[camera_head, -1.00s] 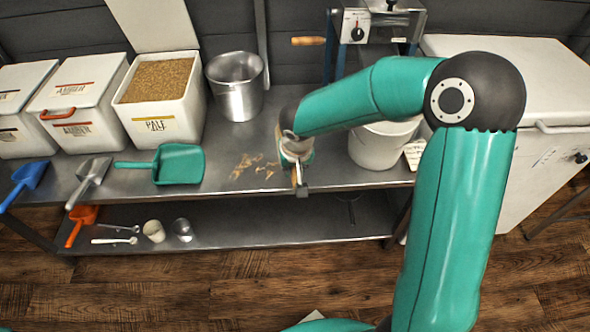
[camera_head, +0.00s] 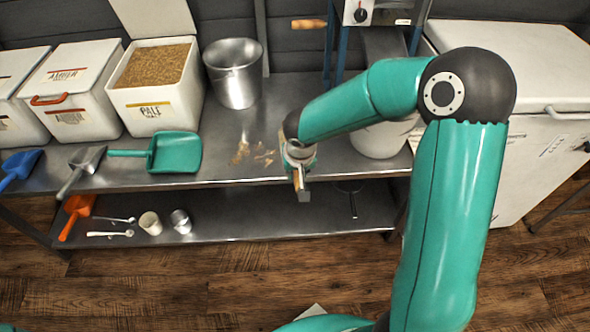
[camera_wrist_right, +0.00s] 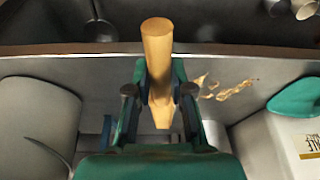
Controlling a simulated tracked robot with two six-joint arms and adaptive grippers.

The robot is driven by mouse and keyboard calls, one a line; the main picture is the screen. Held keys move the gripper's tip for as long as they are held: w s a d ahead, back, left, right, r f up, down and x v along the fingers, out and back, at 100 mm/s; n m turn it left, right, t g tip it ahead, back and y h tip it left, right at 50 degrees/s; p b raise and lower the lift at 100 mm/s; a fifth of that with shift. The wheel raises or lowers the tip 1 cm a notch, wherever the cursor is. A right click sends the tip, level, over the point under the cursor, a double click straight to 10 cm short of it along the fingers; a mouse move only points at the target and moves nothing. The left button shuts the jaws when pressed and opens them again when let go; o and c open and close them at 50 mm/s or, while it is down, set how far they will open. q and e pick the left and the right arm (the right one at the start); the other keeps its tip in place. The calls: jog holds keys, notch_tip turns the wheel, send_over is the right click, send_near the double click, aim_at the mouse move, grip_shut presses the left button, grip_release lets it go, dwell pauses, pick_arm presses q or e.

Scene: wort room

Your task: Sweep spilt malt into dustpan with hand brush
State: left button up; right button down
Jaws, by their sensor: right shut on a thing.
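My right gripper (camera_head: 300,172) is shut on the wooden handle of the hand brush (camera_head: 297,181) near the bench's front edge. In the right wrist view the pale wooden handle (camera_wrist_right: 157,48) stands between the fingers (camera_wrist_right: 160,96); the bristles are hidden. The spilt malt (camera_head: 256,153) lies in thin scattered flakes on the steel bench, left of the gripper, and also shows in the wrist view (camera_wrist_right: 228,88). The green dustpan (camera_head: 180,153) lies left of the malt, its handle pointing left, apart from the brush. My left gripper is not in view.
The white bin of pale malt (camera_head: 158,108) and a steel pot (camera_head: 234,78) stand behind. A white bucket (camera_head: 382,138) is right of my wrist. Metal (camera_head: 84,165) and blue (camera_head: 20,166) scoops lie at left. A lower shelf (camera_head: 270,215) holds an orange scoop (camera_head: 76,213) and cups.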

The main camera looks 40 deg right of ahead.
jog(key=shift+f+b, duration=0.4)
jog(key=shift+b, duration=0.25)
dwell(0.4)
jog(key=w+a+b, duration=0.1)
jog(key=w+a, duration=0.4)
jog(key=a, duration=0.5)
jog(key=w+a+b, duration=0.2)
jog(key=w+a, duration=0.4)
jog(key=a, duration=0.5)
dwell(2.8)
notch_tip(320, 180, up, 6)
jog(key=d+p, duration=0.2)
jog(key=shift+s, duration=0.4)
dwell(0.5)
